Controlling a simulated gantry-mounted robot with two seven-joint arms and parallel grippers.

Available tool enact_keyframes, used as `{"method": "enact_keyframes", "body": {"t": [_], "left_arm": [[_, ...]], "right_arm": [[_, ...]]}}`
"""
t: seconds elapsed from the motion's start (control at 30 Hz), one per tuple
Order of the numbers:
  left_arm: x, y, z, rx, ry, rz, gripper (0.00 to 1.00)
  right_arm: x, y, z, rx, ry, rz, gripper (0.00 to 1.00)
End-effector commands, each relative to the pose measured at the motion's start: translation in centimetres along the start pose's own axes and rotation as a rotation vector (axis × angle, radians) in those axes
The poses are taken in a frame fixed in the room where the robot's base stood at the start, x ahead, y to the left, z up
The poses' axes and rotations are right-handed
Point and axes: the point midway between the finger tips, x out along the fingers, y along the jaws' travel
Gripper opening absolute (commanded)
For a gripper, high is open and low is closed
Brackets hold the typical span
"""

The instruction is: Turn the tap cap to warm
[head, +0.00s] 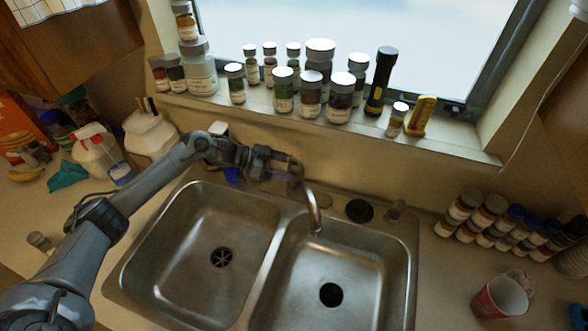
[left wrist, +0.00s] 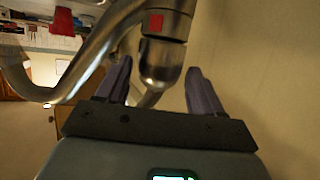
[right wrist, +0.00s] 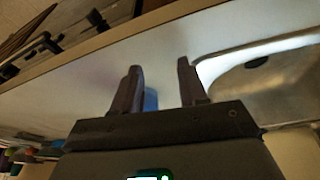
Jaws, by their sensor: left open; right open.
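The metal tap stands behind the sink, and its spout (head: 313,208) curves over the divider between the basins. My left gripper (head: 288,166) is at the tap's top, coming from the left. In the left wrist view the rounded metal tap cap (left wrist: 162,62) lies between the two fingers of my open left gripper (left wrist: 160,82). A red square mark (left wrist: 155,25) shows on the tap body beside the cap. I cannot tell whether the fingers touch the cap. My right gripper (right wrist: 160,78) is open with nothing held; it is outside the head view.
The double sink (head: 278,245) fills the middle. Jars and a flashlight (head: 381,80) line the window sill behind the tap. Several jars (head: 490,225) and a red cup (head: 500,298) stand at right. White bottles (head: 100,152) stand at left. A blue thing (right wrist: 151,100) shows beyond my right fingers.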

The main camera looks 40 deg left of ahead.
Motion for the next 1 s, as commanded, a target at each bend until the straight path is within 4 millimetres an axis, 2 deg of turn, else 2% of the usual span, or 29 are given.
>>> {"method": "enact_keyframes", "body": {"t": [0.2, 0.43, 0.6, 1.0], "left_arm": [[-4.0, 0.0, 0.2, 0.001, -0.004, 0.000, 0.67], [-6.7, 0.0, 0.1, 0.000, -0.002, 0.000, 0.67], [-7.4, 0.0, 0.0, 0.001, 0.000, 0.001, 0.67], [-7.5, 0.0, -0.1, 0.001, 0.001, 0.001, 0.67]], "right_arm": [[0.5, -0.1, 0.1, 0.001, 0.000, -0.001, 0.43], [0.8, -0.1, 0.2, 0.001, 0.000, -0.001, 0.43], [0.8, 0.0, 0.2, -0.002, 0.000, 0.001, 0.43], [0.8, 0.2, 0.3, -0.008, -0.001, 0.006, 0.43]]}}
